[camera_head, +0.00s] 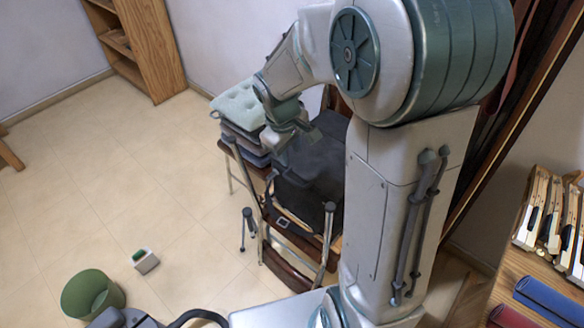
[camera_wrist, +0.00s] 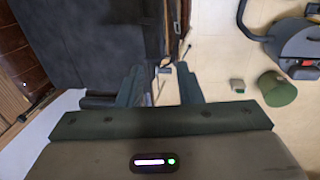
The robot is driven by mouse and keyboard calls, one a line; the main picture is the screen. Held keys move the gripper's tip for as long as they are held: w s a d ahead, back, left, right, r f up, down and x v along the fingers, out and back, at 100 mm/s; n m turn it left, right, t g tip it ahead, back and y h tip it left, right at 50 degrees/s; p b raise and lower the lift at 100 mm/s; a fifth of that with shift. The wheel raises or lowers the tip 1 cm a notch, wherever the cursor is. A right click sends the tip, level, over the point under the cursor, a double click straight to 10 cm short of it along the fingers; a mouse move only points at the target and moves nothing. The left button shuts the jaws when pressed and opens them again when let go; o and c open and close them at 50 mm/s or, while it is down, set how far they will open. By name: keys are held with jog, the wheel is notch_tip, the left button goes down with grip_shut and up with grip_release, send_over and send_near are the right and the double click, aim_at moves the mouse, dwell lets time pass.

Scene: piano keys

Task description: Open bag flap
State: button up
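A black bag (camera_head: 308,165) sits on a wooden chair, partly hidden by my arm in the head view. A strap with a pale buckle (camera_head: 283,222) hangs at its front. My gripper (camera_head: 284,137) is at the bag's upper left side in the head view. In the wrist view its two dark fingers (camera_wrist: 160,78) stand apart with nothing seen between them. The dark bag (camera_wrist: 90,40) fills the upper left there. I cannot tell whether a finger touches the bag, and the flap's edge is not clear.
A stack of cushions (camera_head: 238,108) lies on a seat behind the bag. A green bin (camera_head: 92,293) and a small white box (camera_head: 147,263) stand on open floor at left. Piano keys (camera_head: 550,222) and a blue roll (camera_head: 550,301) lie on a table at right.

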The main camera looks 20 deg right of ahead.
aim_at(296, 184)
jog(key=f, duration=0.4)
jog(key=w+d+f, duration=0.1)
jog(key=f, duration=0.4)
jog(key=d+f, duration=0.1)
jog(key=f, duration=0.3)
jog(key=shift+w+f, duration=0.3)
jog(key=shift+f, duration=0.1)
grip_shut()
